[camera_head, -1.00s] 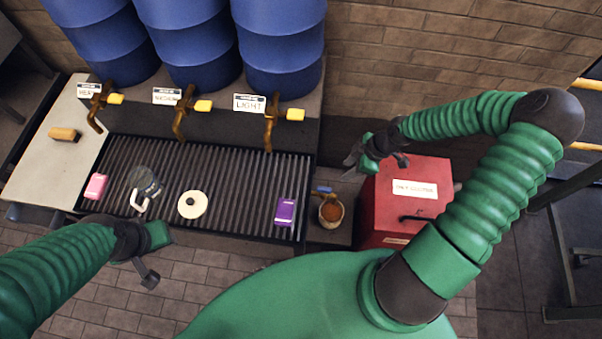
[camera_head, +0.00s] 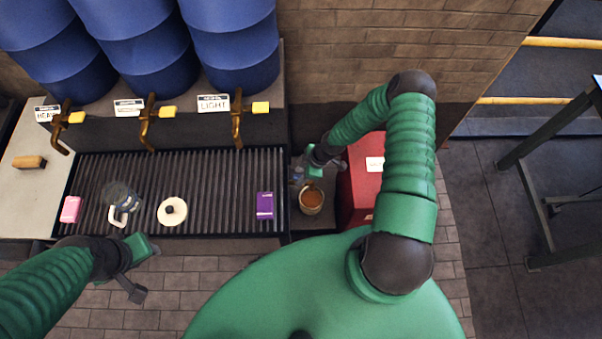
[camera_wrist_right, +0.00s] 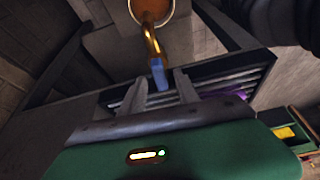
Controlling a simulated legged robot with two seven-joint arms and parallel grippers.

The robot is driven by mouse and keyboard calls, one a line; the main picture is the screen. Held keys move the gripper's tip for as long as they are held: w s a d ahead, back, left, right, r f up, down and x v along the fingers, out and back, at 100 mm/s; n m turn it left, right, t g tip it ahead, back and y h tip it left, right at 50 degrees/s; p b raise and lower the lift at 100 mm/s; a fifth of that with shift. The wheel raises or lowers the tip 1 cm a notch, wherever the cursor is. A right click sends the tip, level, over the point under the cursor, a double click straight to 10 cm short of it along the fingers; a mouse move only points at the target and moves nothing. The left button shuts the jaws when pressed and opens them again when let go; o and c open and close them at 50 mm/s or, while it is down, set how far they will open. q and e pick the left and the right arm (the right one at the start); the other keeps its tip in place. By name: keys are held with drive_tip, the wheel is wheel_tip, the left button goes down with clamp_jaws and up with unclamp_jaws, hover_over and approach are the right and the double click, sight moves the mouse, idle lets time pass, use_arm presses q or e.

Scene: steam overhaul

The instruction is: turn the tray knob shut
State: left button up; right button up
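The tray knob is a blue handle (camera_wrist_right: 158,75) on a brass spout (camera_wrist_right: 152,42) in the right wrist view. The spout leads to a pot (camera_wrist_right: 150,10). My right gripper (camera_wrist_right: 161,84) is open, with the blue handle between its fingertips; I cannot tell whether they touch it. In the head view my right gripper (camera_head: 299,176) is at the right end of the slatted tray (camera_head: 225,165), beside the pot (camera_head: 312,200), and mostly hides the knob. My left gripper (camera_head: 138,292) hangs in front of the tray; its finger gap is unclear.
On the tray are a pink item (camera_head: 70,209), a glass mug (camera_head: 120,200), a white roll (camera_head: 172,211) and a purple item (camera_head: 265,206). Blue barrels (camera_head: 235,60) with yellow-handled taps (camera_head: 238,118) stand behind. A red bin (camera_head: 362,185) is right of the pot.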

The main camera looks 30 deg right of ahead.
drive_tip(key=shift+a, duration=0.1)
drive_tip(key=shift+c, duration=0.7)
clamp_jaws()
